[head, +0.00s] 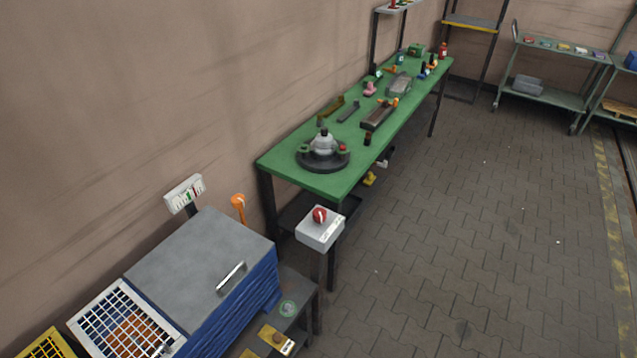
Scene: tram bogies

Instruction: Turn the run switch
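A red round knob with a white bar across it (319,215) sits on top of a light grey box (320,234). It looks like the run switch, but the lettering on the box is too small to read. The box stands on a dark post near the front end of the green workbench (300,185). The white bar appears to point roughly away from me; its exact setting is hard to tell. Neither of my grippers is in view.
Left of the box is a blue-sided unit with a grey lid (200,262) and handle (231,277), a white grid (127,322), an orange lever (239,206) and a gauge panel (185,193). A low dark shelf (300,298) lies below. The paved floor (450,230) right is clear.

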